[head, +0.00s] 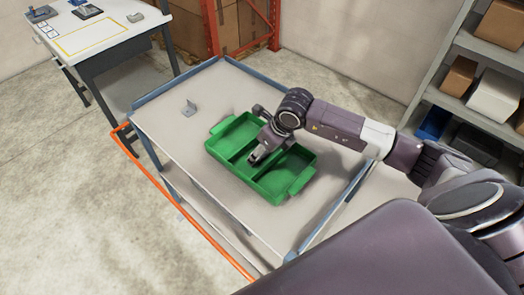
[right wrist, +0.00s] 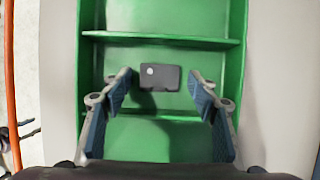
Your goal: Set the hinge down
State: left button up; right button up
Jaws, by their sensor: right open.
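A small dark grey piece, seemingly the hinge (right wrist: 160,77), shows in the right wrist view inside the green tray (right wrist: 165,20), in a compartment between two dividers. It has a pale round spot near one corner. My right gripper (right wrist: 160,92) is open, with its blue-padded fingers on either side of the piece and apart from it. I cannot tell how far above the tray floor the piece is. In the head view my right gripper (head: 257,157) reaches down into the tray (head: 274,193) and hides the piece. My left gripper is not in view.
The tray stands on a grey cart top (head: 165,118) with blue edges. A workbench (head: 95,45) is at the back left, shelves (head: 475,105) at the right. The cart top around the tray is mostly clear.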

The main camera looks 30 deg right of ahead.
jog(key=shift+r, duration=0.25)
jog(key=b+v, duration=0.2)
jog(key=v, duration=0.9)
jog(key=shift+s+r+b, duration=0.25)
jog(key=shift+r+b, duration=0.1)
jog(key=shift+b, duration=0.05)
jog(key=shift+d, duration=0.1)
